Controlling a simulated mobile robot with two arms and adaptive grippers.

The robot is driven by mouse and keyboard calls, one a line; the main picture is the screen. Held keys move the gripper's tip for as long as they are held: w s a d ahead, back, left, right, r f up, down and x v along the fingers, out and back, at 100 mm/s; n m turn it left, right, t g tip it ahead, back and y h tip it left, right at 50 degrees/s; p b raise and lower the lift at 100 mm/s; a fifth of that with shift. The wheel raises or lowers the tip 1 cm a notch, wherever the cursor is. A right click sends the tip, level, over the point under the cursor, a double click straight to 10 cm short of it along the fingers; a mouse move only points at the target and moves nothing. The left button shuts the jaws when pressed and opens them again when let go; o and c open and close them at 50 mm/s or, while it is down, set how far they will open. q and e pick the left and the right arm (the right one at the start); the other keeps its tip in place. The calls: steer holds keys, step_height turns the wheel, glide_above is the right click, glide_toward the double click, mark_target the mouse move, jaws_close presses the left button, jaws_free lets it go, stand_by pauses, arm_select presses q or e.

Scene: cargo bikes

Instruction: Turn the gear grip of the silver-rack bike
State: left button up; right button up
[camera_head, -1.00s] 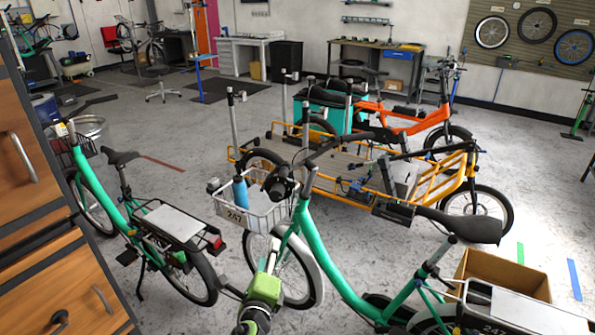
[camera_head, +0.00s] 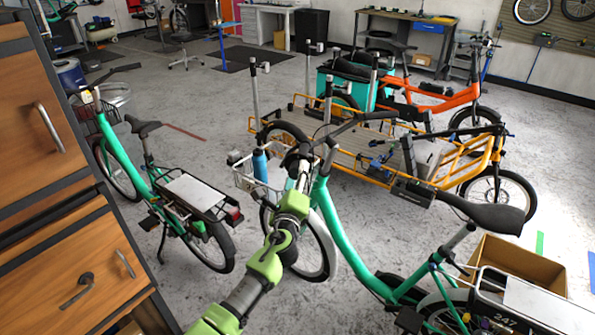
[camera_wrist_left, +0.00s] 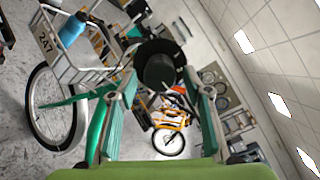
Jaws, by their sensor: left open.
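A green bike (camera_head: 340,235) with a white front basket (camera_head: 243,178) stands in the middle of the head view, its silver rack (camera_head: 540,302) at lower right. My left gripper (camera_head: 301,168) is at the near end of its handlebar, partly hidden by my own arm. In the left wrist view my left gripper (camera_wrist_left: 155,82) is open. A dark round grip end (camera_wrist_left: 159,70) shows between its two green fingers, apparently just beyond them; contact cannot be told. The basket (camera_wrist_left: 70,55) with its 247 plate is at upper left there. My right gripper is not in view.
Another green bike (camera_head: 120,165) with a rear rack stands left, beside a wooden drawer cabinet (camera_head: 50,150). A yellow cargo bike (camera_head: 350,160) and an orange bike (camera_head: 440,105) stand behind. A cardboard box (camera_head: 515,268) is at right.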

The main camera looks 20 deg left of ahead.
arm_select(q)
steer(key=shift+w+a, duration=0.15)
steer(key=shift+w, duration=0.55)
steer(key=shift+w+a, duration=0.1)
steer(key=shift+w, duration=0.6)
steer(key=shift+c, duration=1.2)
steer(key=c, duration=0.9)
steer(key=shift+o, duration=0.2)
